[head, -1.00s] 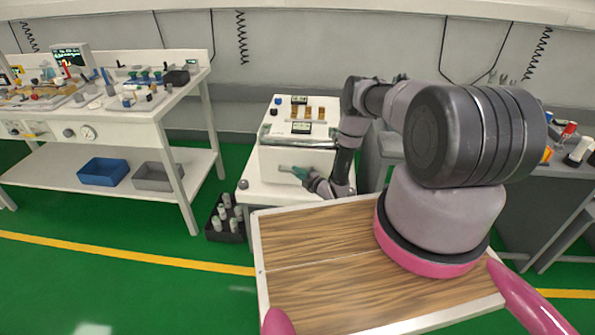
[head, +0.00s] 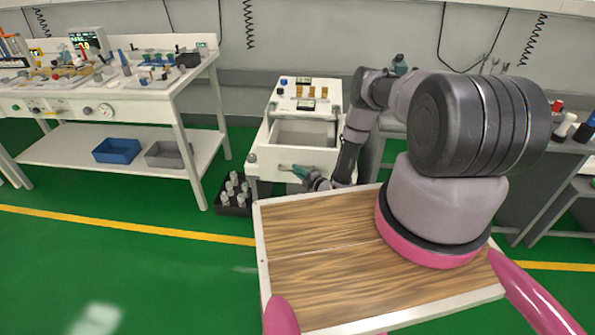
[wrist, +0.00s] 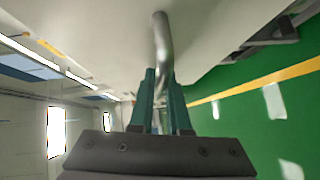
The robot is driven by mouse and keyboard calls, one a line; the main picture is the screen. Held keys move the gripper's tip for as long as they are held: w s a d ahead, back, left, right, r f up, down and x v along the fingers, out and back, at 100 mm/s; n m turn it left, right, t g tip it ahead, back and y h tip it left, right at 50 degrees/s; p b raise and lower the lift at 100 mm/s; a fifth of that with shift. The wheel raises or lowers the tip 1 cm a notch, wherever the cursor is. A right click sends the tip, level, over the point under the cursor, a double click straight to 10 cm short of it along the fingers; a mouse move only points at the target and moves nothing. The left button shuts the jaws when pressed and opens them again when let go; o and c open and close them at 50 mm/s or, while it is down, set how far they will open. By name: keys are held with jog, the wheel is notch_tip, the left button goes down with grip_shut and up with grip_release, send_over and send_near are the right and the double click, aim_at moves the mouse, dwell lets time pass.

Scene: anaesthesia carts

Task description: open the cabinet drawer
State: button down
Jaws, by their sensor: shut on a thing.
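The white cabinet (head: 258,135) stands ahead of me, beside the wooden platform. Its drawer (head: 265,160) is pulled out toward me, and the grey inside shows behind the front panel. My gripper (head: 289,168) is at the drawer front, with its teal fingers pointing left. In the wrist view, the metal bar handle (wrist: 161,38) runs down between the teal fingertips of my gripper (wrist: 160,78), which are shut on it. The handle is mostly hidden by the fingers in the head view.
A wooden-topped platform (head: 315,260) with a white rim lies in front of the cabinet. A dark crate (head: 233,208) of bottles sits on the floor to the cabinet's left. A white workbench (head: 150,100) stands further left.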

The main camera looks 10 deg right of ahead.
jog(key=shift+d, duration=0.1)
jog(key=c, duration=1.2)
grip_release()
jog(key=shift+s, duration=0.1)
jog(key=v, duration=1)
jog(key=shift+s+d, duration=0.15)
jog(key=shift+s, duration=0.15)
